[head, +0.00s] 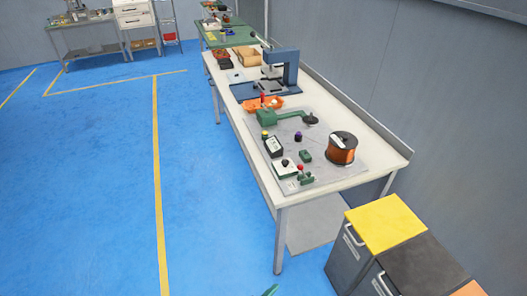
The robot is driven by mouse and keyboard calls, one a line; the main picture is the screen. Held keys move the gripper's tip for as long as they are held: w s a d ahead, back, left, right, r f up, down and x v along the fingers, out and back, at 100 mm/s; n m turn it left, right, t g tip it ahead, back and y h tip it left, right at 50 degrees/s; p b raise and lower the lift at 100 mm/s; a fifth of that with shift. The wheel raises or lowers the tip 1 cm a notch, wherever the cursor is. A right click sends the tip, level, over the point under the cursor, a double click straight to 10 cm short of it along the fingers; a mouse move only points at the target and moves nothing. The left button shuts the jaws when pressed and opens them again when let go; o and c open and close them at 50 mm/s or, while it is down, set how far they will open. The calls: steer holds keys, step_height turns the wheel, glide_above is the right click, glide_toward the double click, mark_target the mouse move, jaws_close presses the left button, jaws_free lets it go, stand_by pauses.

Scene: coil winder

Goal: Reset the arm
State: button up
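My gripper is not in view, and none of my arm is clearly seen. A small teal piece (270,290) shows at the bottom edge; I cannot tell what it is. On the white workbench (345,180) a green winder-like device (267,117) has a green arm reaching right towards a black disc (311,119). A large spool of copper-coloured wire (342,148) stands on the grey mat to its right.
A dark meter-like box (273,147) and a white control box with knobs (285,168) sit near the bench's front edge. A blue-grey press (281,70) stands farther back. Cabinets with yellow (385,220) and dark tops are at lower right. Blue floor at left is clear.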

steer(key=s+a+r+m+t+y, duration=0.1)
steer(key=s+a+r+m+y, duration=0.2)
steer(key=s, duration=0.4)
steer(key=s+a+r+m+t+y, duration=0.1)
steer(key=s+a+r+m+y, duration=0.15)
steer(key=s+m, duration=0.35)
steer(key=s+r+m+t, duration=0.1)
steer(key=s+r+m, duration=0.2)
steer(key=r, duration=0.3)
steer(key=s+d+r+m+t, duration=0.1)
steer(key=s+r+m, duration=0.2)
steer(key=r, duration=0.3)
steer(key=s+r+m+t, duration=0.2)
steer(key=s+r+m, duration=0.1)
steer(key=r, duration=0.3)
steer(key=shift+s+d+y, duration=0.15)
steer(key=shift+d+y, duration=0.05)
steer(key=shift+y, duration=0.25)
steer(key=shift+r, duration=0.1)
steer(key=shift+c, duration=0.4)
